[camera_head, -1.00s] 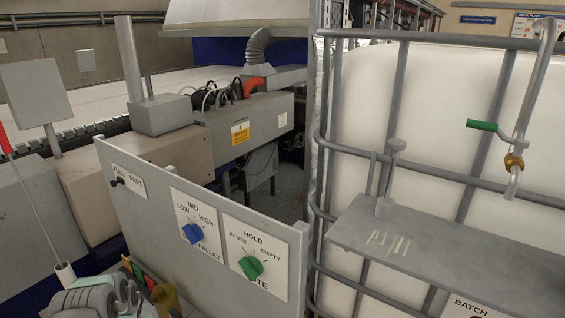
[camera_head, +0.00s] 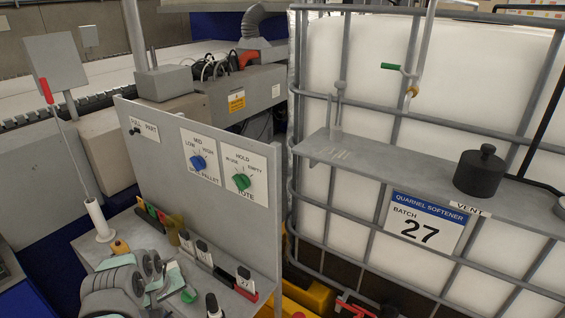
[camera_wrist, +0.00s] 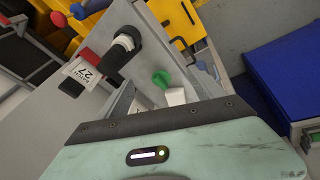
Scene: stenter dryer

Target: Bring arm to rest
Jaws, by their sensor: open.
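My gripper (camera_head: 168,285) is at the lower left of the head view, low over a grey shelf (camera_head: 95,248) in front of the upright panel. In the wrist view my gripper (camera_wrist: 152,98) shows its mint-green body at the bottom, with grey fingers apart and nothing seen held between them. A green knob (camera_wrist: 162,79) shows just beyond the fingers; whether they touch it cannot be told. A black knob (camera_wrist: 125,46) on a pale collar is near them.
The grey panel (camera_head: 218,215) carries a blue dial (camera_head: 198,163) and a green dial (camera_head: 242,181). A card marked 27 (camera_head: 245,280) stands on the shelf. A caged white tank (camera_head: 350,75) with a grey ledge (camera_head: 385,160) fills the right.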

